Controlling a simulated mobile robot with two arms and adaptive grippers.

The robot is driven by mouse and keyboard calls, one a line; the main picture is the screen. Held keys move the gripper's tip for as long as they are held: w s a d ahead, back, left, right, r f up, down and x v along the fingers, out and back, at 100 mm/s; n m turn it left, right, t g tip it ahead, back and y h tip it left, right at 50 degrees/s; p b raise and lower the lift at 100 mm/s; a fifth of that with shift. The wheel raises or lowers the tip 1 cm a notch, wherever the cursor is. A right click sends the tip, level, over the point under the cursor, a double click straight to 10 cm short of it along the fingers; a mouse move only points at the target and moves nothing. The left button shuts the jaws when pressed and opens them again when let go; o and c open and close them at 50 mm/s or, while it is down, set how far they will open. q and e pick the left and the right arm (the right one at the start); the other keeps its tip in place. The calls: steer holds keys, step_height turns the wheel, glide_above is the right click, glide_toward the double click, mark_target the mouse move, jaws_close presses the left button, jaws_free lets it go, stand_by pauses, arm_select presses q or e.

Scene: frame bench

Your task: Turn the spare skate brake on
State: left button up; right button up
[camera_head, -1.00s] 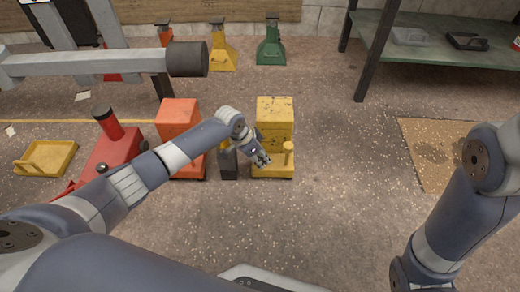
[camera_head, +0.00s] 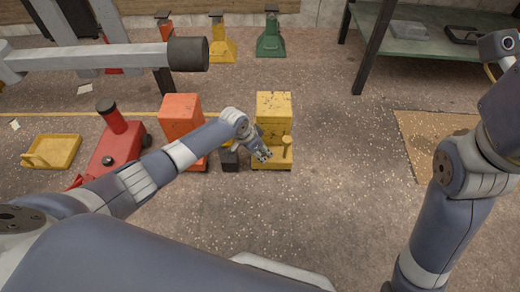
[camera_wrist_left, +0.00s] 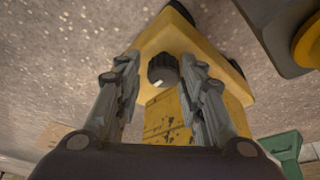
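The yellow skate (camera_head: 273,106) stands on the floor at the centre of the head view, a worn upright block on a low base. A short yellow post with a rounded top (camera_head: 287,141) rises from its front right. My left gripper (camera_head: 262,155) is at the skate's front, left of this post. In the left wrist view, a round black knob (camera_wrist_left: 163,69) with a pale mark sits on the yellow body (camera_wrist_left: 168,38). My left gripper (camera_wrist_left: 160,88) is open, its fingers on either side of the knob; contact is unclear.
An orange block unit (camera_head: 180,115) and a dark box (camera_head: 229,158) stand left of the skate. A red machine (camera_head: 114,150) and a yellow tray (camera_head: 52,151) lie farther left. A green-topped bench (camera_head: 420,45) is at back right.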

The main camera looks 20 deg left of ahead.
arm_select(q)
steer(key=shift+a+r, duration=0.1)
steer(key=shift+r, duration=0.05)
steer(key=shift+a+r, duration=0.1)
steer(key=shift+r, duration=0.15)
steer(key=v, duration=1.1)
steer(key=shift+s, duration=0.1)
